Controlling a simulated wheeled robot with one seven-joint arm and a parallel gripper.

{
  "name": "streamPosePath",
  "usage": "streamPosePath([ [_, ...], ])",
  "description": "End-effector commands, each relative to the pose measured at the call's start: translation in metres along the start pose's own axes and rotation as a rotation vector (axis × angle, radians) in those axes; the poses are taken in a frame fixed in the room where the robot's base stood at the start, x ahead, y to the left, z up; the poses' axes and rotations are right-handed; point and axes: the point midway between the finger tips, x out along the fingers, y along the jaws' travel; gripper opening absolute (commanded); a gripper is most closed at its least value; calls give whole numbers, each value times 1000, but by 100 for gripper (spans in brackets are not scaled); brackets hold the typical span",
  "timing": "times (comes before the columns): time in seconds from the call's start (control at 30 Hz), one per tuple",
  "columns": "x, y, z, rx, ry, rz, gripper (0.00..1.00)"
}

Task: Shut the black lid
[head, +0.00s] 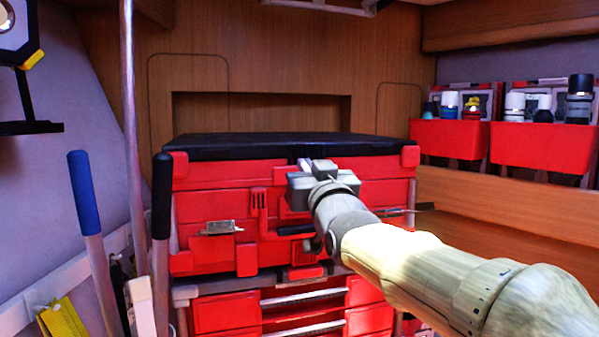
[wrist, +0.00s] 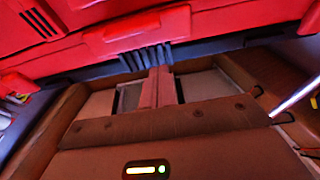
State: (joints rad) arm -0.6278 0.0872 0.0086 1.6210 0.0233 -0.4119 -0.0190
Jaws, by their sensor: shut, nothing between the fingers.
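The black lid (head: 290,146) lies about flat across the top of the red toolbox (head: 215,190) in the head view. I cannot tell whether a small gap stays under its edge. My gripper (head: 312,166) is in front of the box's upper front, just below the lid's front edge. Its fingers are mostly hidden by its own body there. In the wrist view my gripper (wrist: 161,82) is shut and empty, with the red front of the toolbox (wrist: 120,35) close ahead of it. I cannot tell whether it touches the box.
Red drawers (head: 225,312) sit under the toolbox. A blue-handled pole (head: 85,190) and a black-handled pole (head: 161,200) stand at left. Red bins (head: 540,148) with bottles line the right shelf. A wooden wall with a recess (head: 262,108) is behind the lid.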

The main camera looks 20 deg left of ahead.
Motion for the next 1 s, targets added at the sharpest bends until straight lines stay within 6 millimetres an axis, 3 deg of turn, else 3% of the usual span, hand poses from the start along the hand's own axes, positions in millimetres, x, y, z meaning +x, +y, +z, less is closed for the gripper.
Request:
streamPosePath([
  [0.3, -55, 4, 5, -2, 3, 7, 0],
  [0.43, -70, 4, 5, -2, 4, 7, 0],
  [0.87, -76, 3, 4, -1, 0, 4, 0],
  [1.0, -73, 14, 9, -6, -49, 24, 0],
])
